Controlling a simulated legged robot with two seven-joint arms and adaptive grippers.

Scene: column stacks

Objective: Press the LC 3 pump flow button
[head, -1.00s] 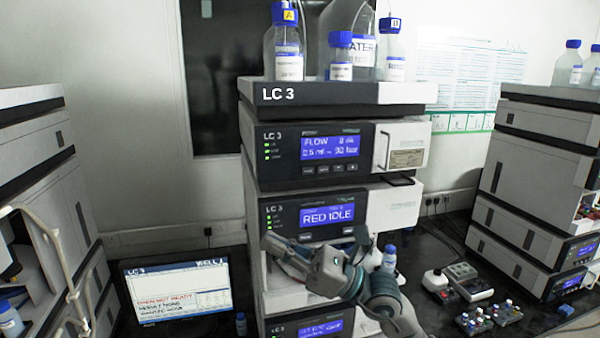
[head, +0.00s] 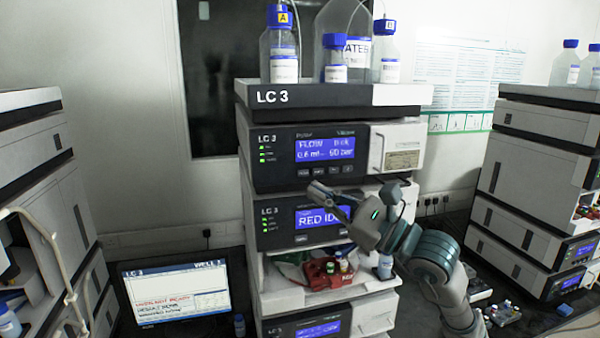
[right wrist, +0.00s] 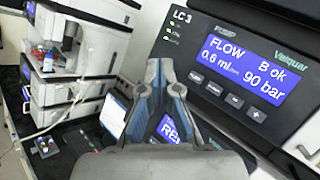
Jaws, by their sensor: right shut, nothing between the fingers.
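The LC 3 pump (head: 279,181) is the upper module of the middle stack, with a blue display (head: 325,148) and a row of small buttons (head: 326,170) under it. In the right wrist view the pump display (right wrist: 236,64) reads FLOW, 0.6 ml, and the button row (right wrist: 225,95) runs below it, the rightmost marked "+". My right gripper (head: 316,190) is shut and empty, just below the buttons and in front of the RED IDLE module. In the right wrist view its fingertips (right wrist: 160,64) are left of the button row, apart from it. My left gripper is not in view.
The RED IDLE module (head: 260,211) sits under the pump, partly hidden by my gripper. Below it an open bay holds a red item (head: 322,272). Bottles (head: 335,73) stand on top. A monitor (head: 178,293) is at lower left; other stacks stand at both sides.

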